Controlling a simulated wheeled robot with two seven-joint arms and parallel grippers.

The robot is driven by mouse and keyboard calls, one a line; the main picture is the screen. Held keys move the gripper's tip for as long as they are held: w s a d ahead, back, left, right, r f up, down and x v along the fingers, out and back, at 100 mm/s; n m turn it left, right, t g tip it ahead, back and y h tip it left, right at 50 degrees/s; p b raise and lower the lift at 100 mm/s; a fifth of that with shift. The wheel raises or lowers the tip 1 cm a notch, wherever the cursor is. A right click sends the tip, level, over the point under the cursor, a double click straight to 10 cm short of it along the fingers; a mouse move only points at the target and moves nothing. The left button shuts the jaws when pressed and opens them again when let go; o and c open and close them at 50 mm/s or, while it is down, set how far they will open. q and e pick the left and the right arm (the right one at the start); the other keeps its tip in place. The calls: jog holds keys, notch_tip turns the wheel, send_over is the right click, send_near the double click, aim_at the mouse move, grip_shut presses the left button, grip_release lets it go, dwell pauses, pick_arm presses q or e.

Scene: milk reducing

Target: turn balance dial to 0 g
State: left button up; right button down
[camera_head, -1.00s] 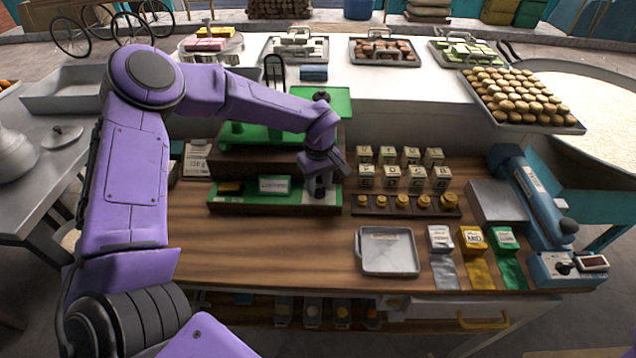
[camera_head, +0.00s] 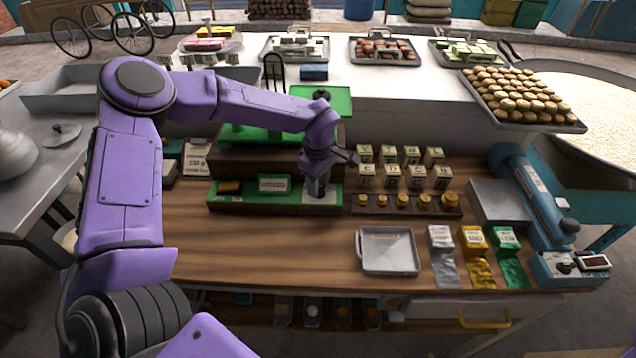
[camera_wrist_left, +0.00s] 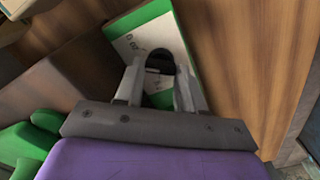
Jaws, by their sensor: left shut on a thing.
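The green balance (camera_head: 228,207) stands at the back of the wooden counter, with a small display plate (camera_head: 273,184) on its front base. My left gripper (camera_head: 318,190) points down over the right end of that base. In the left wrist view its two fingers (camera_wrist_left: 160,88) are closed around the dark round balance dial (camera_wrist_left: 160,60). The dial sits on a white scale plate (camera_wrist_left: 135,42) with printed marks, on the green base. The fingers hide part of the dial, and I cannot read where it points. My right gripper is not in view.
Lettered blocks (camera_head: 402,170) and a row of brass weights (camera_head: 403,200) stand just right of the balance. A square metal tray (camera_head: 388,252) and small labelled packets (camera_head: 473,240) lie nearer the front. The counter's front left is clear.

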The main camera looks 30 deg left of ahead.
pick_arm(q)
jog(key=n, duration=0.3)
jog(key=n+b, duration=0.1)
jog(key=shift+s+f+n, duration=0.25)
jog(key=shift+f+n, duration=0.05)
jog(key=n+b, duration=0.1)
jog(key=n, duration=0.3)
jog(key=shift+f+n, duration=0.1)
jog(key=shift+n, duration=0.2)
jog(key=n+b, duration=0.3)
jog(key=n, duration=0.2)
jog(key=shift+s+d, duration=0.15)
jog(key=n+b, duration=0.2)
jog(key=n, duration=0.2)
jog(key=shift+n, duration=0.6)
jog(key=o, duration=1)
jog(key=shift+r, duration=0.2)
jog(key=shift+o, duration=0.2)
jog(key=shift+r, duration=0.1)
